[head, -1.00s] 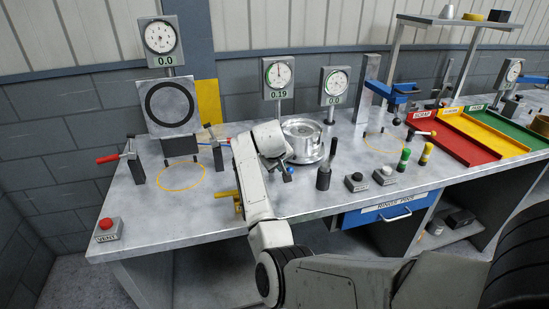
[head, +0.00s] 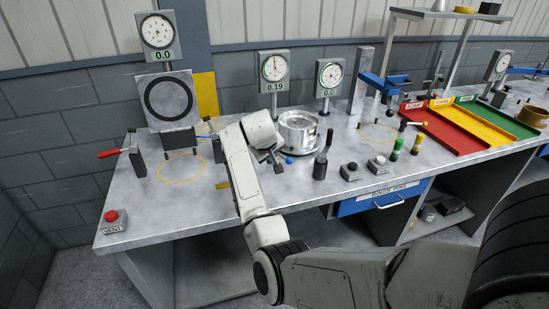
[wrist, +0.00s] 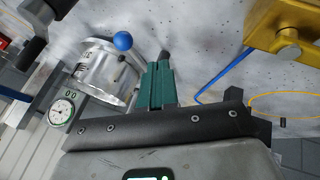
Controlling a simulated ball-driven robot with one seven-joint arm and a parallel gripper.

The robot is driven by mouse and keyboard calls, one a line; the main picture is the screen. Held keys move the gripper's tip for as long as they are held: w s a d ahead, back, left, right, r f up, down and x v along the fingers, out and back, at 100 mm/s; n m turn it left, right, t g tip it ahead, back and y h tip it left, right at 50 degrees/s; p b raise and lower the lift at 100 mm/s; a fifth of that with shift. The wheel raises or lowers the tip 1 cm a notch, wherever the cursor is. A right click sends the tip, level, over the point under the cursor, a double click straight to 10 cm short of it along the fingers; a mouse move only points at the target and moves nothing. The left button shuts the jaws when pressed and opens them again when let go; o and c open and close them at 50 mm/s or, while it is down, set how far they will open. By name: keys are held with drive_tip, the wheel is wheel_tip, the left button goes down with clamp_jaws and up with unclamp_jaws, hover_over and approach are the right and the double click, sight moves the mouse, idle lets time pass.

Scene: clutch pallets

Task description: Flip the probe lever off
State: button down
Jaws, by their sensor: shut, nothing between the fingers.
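A small lever with a blue ball knob (head: 289,161) stands in front of the silver round fixture (head: 298,128); no readable label shows which lever is the probe lever. In the wrist view the blue knob (wrist: 122,41) is beside the metal fixture (wrist: 108,75). My gripper (head: 276,163) is just left of the knob in the head view. Its green fingers (wrist: 160,75) are together and empty, and in the wrist view they appear apart from the knob. Their exact distance from it cannot be told.
A red VENT button (head: 112,216) is at the front left.

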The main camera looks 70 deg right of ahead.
drive_tip(key=v, duration=0.7)
drive_tip(key=shift+s+b, duration=0.15)
drive_tip(key=shift+b, duration=0.3)
drive_tip(key=shift+a+r, duration=0.1)
drive_tip(key=shift+a, duration=0.05)
